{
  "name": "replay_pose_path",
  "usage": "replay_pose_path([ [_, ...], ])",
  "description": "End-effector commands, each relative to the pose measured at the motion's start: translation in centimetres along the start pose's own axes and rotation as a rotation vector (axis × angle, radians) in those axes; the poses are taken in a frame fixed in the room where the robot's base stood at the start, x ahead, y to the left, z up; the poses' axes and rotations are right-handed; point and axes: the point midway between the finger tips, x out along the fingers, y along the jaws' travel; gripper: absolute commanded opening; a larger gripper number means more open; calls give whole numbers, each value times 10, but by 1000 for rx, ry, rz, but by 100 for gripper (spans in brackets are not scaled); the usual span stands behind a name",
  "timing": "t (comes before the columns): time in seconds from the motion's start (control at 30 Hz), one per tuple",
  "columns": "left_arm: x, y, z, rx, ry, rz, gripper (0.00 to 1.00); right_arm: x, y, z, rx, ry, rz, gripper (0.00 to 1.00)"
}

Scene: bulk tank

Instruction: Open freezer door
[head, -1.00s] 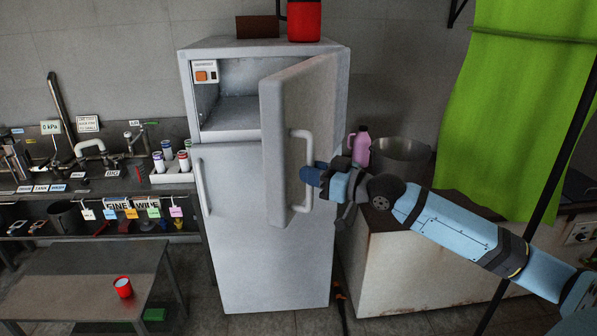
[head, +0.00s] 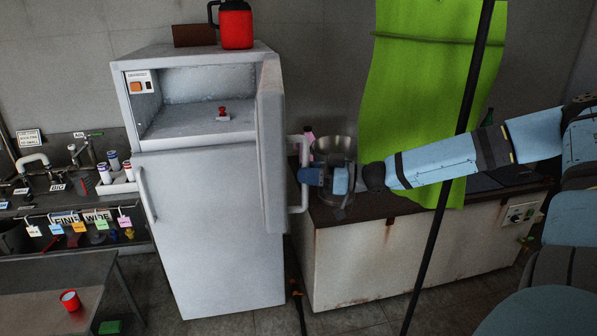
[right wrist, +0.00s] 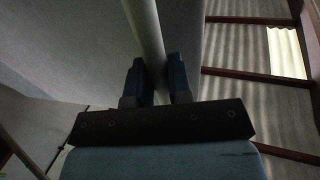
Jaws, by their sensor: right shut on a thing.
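The fridge (head: 210,220) is a tall white cabinet with a freezer compartment at the top. Its freezer door (head: 271,150) stands wide open, swung out to the right, seen nearly edge-on. The freezer interior (head: 190,118) shows, with a small red-topped item (head: 222,113) on its floor. My right gripper (head: 305,175) is at the white freezer door handle (head: 303,198). In the right wrist view its two blue fingers (right wrist: 157,80) are shut around the handle bar (right wrist: 145,35). The lower door is closed, with its own handle (head: 146,193) at left. My left gripper is not in view.
A red jug (head: 236,25) and a brown box (head: 194,35) stand on top of the fridge. A metal pot (head: 335,152) stands on the counter (head: 400,230) at right, behind my right gripper. A black pole (head: 447,170) crosses before the counter. A low table (head: 50,280) with a red cup stands at left.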

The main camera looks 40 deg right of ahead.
Motion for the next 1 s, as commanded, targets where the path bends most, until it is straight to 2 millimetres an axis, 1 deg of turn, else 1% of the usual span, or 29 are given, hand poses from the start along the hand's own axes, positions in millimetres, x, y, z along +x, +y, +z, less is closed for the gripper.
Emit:
replay_pose_path([
  [0.03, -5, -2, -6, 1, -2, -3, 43, -5, 11, -13, -15, 9, -10, 0],
  [0.13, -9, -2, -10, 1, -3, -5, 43, -17, 20, -16, -18, 16, -42, 0],
  [0.3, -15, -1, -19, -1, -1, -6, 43, -38, 30, -18, -19, 20, -86, 0],
  [0.5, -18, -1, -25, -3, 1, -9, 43, -55, 35, -16, -14, 11, -126, 0],
  [0.7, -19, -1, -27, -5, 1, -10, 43, -63, 37, -13, -8, 3, -144, 0],
  [1.0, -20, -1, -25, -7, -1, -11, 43, -64, 37, -11, -5, 0, -147, 0],
])
